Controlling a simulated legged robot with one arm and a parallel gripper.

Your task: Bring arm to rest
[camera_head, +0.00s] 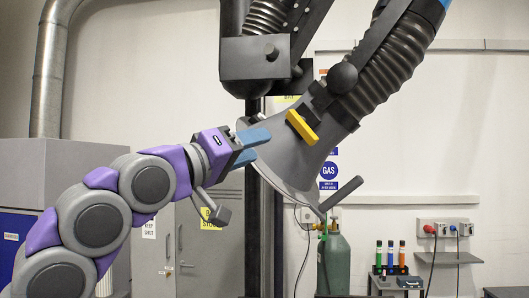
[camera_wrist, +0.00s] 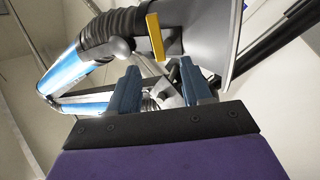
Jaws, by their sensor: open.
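My purple and grey arm reaches up from the lower left in the head view. My gripper (camera_head: 262,145) has two blue fingers, apart and empty. It is in front of the left side of a grey extraction hood (camera_head: 293,160). The hood has a yellow handle (camera_head: 302,127) on top, up and to the right of my fingers. In the wrist view my gripper (camera_wrist: 158,92) shows its two blue fingers spread with nothing between them. The hood (camera_wrist: 205,35) and yellow handle (camera_wrist: 155,37) are beyond the fingertips. I cannot tell whether a finger touches the hood.
A black ribbed hose (camera_head: 392,65) and dark support arms hang above the hood. A dark post (camera_head: 259,225) stands behind it. A green gas cylinder (camera_head: 334,255) and a rack of coloured tubes (camera_head: 391,262) are at lower right. A grey cabinet (camera_head: 75,175) stands at left.

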